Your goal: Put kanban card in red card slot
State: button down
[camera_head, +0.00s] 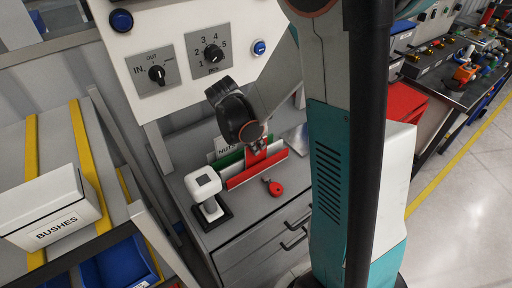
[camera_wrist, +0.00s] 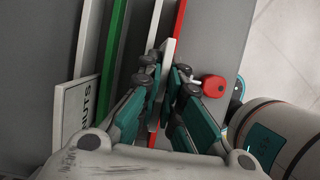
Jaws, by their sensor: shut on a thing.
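My gripper (camera_head: 257,146) is shut on a thin kanban card (camera_head: 256,157), whose visible face looks red in the head view. In the wrist view my gripper (camera_wrist: 167,75) has the card (camera_wrist: 168,47) edge-on between its fingers, with a pale edge. The red card slot (camera_head: 241,178) is a long, low red holder on the counter. It also shows as a red strip (camera_wrist: 181,14) in the wrist view. The card is upright at the slot, close against it or within it. The fingers hide its lower edge in the wrist view, so I cannot tell how deep it sits.
A green slot (camera_wrist: 113,40) and a white NUTS card (camera_wrist: 75,110) stand left of my gripper. A white device on a black base (camera_head: 205,190) stands left of the slots. A small red round object (camera_head: 274,188) lies in front. A control panel (camera_head: 185,50) rises behind.

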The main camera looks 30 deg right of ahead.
jog(key=shift+f, duration=0.3)
jog(key=c, duration=2.1)
grip_release()
jog(key=shift+f, duration=0.1)
jog(key=shift+c, duration=0.2)
jog(key=o, duration=0.4)
jog(key=shift+c, duration=0.2)
jog(key=p+v, duration=0.3)
jog(key=v, duration=0.9)
jog(key=s+a+r+m+t+y, duration=0.2)
jog(key=s+a+r+m+t, duration=0.1)
jog(key=m, duration=0.6)
jog(key=s+a+r+m+t+y, duration=0.2)
jog(key=s+a+r+m+t, duration=0.2)
jog(key=s+m, duration=0.5)
jog(key=shift+s+a+r, duration=0.4)
jog(key=shift+a+r, duration=0.55)
jog(key=shift+a, duration=0.45)
